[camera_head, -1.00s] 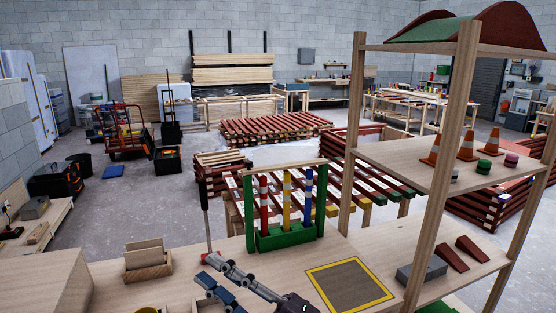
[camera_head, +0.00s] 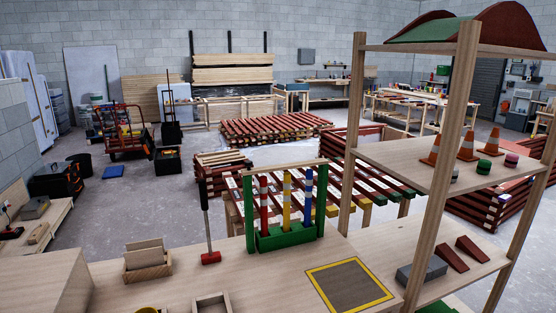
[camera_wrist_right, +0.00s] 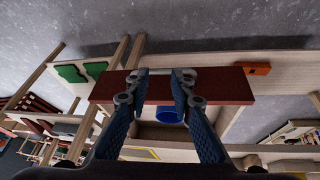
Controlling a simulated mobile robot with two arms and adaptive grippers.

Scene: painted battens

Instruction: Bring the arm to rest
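My right gripper (camera_wrist_right: 161,75) shows in the right wrist view. Its two blue fingers stand apart, with nothing seen held between them. A dark red board (camera_wrist_right: 222,88) lies across the view behind the fingertips; I cannot tell its distance. A blue round thing (camera_wrist_right: 169,115) shows in the gap between the fingers, beyond them. Neither gripper nor arm shows in the head view. My left gripper is out of sight.
The bench holds a red-headed mallet (camera_head: 211,258), a green rack (camera_head: 285,237) with striped posts, a wooden holder (camera_head: 147,264) and a yellow-edged square (camera_head: 349,285). A tall wooden shelf (camera_head: 412,200) stands at right.

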